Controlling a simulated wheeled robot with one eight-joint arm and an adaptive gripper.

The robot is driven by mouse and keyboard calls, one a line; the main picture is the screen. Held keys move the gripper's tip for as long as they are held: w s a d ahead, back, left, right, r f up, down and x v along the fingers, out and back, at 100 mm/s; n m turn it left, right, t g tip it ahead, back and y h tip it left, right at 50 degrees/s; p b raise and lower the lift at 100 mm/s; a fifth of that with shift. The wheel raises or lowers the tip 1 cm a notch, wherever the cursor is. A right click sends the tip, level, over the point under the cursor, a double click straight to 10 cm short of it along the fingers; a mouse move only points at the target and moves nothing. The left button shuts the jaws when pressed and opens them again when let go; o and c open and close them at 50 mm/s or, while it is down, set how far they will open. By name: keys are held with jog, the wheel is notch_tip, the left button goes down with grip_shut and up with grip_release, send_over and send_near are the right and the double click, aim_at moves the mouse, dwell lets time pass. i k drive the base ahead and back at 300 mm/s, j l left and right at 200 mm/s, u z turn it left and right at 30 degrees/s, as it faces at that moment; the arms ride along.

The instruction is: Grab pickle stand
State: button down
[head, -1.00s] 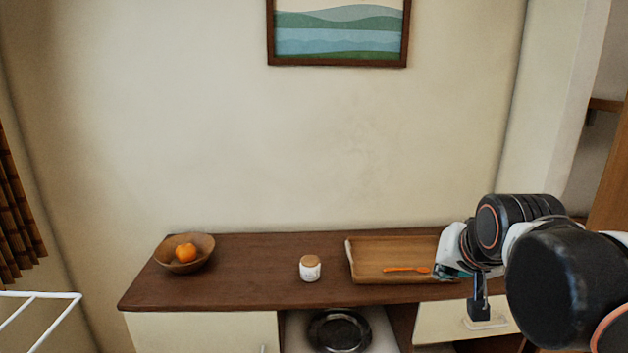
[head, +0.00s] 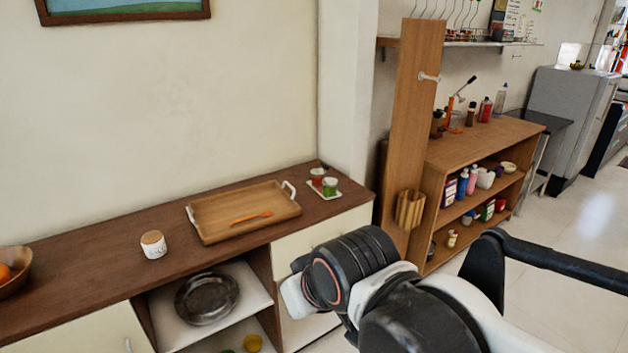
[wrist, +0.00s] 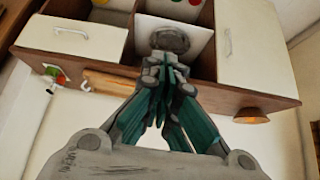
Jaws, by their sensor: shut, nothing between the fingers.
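What looks like the pickle stand (head: 336,195) is a small white tray holding a red jar (head: 317,177) and a green jar (head: 330,187). It sits at the right end of the dark wooden sideboard, against the wall corner, in the head view. In the wrist view, which is upside down, the red and green jars (wrist: 56,75) show at the left. My gripper (wrist: 167,72) is shut and empty in the wrist view, in front of the sideboard and apart from the stand. In the head view the fingers are hidden behind my arm.
A wooden tray (head: 213,233) with an orange spoon (head: 251,217) lies left of the stand. A lidded white jar (head: 153,250) and a fruit bowl (head: 18,285) stand further left. A metal plate (head: 207,298) is in the open shelf. A wooden shelf unit (head: 434,185) stands right.

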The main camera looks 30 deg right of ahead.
aim_at(327, 187)
jog(key=i+z, duration=0.45)
jog(key=i, duration=0.8)
jog(key=z, duration=1.7)
